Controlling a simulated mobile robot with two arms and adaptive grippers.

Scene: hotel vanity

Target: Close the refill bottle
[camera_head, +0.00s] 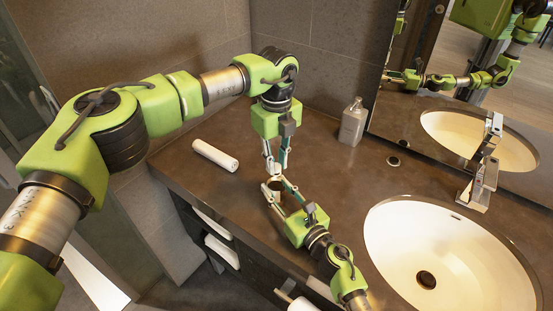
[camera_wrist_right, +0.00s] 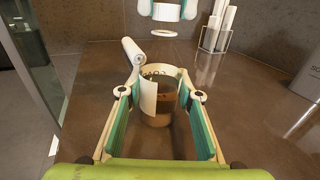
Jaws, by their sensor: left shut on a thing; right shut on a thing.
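The refill bottle (camera_wrist_right: 158,105) is a short, brownish see-through container with a pale label, standing upright on the counter. It also shows small in the head view (camera_head: 275,184). My right gripper (camera_wrist_right: 160,92) is shut around its sides; in the head view the right gripper (camera_head: 276,186) reaches it from the front. My left gripper (camera_head: 275,165) points down above the bottle, shut on a small white piece, seemingly the cap (camera_wrist_right: 167,12), at the top of the wrist view. A thin pale ring (camera_wrist_right: 163,33) shows just below it. The cap is apart from the bottle; its exact alignment is unclear.
A white roll (camera_head: 215,155) lies on the dark counter to the left. A soap dispenser (camera_head: 353,121) stands at the back near the mirror. The sink (camera_head: 447,262) and tap (camera_head: 480,180) are at the right.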

